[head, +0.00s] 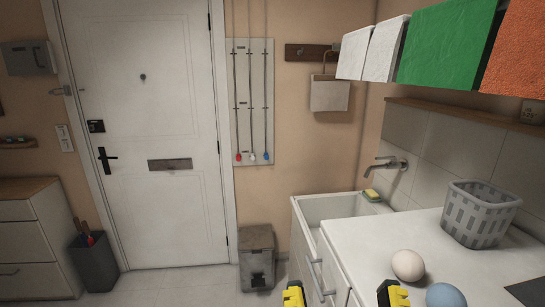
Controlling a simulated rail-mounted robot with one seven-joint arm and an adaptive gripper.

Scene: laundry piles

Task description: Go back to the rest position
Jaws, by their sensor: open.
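My gripper (343,295) shows at the bottom edge of the head view. Its two yellow and black fingertips are wide apart, with nothing visible between them. The rest of the gripper and most of the arm are out of the picture. The right fingertip appears just left of a white round bundle (408,265) and a blue round bundle (445,297) on the white counter (375,238). I cannot tell if it touches either one.
A grey slotted basket (481,214) stands on the counter at right, with a dark flat item (527,291) nearer. Behind are a sink (325,207), sponge (371,194) and tap (385,163). Towels (446,45) hang above. A bin (257,258) stands on the floor; the floor by the door is clear.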

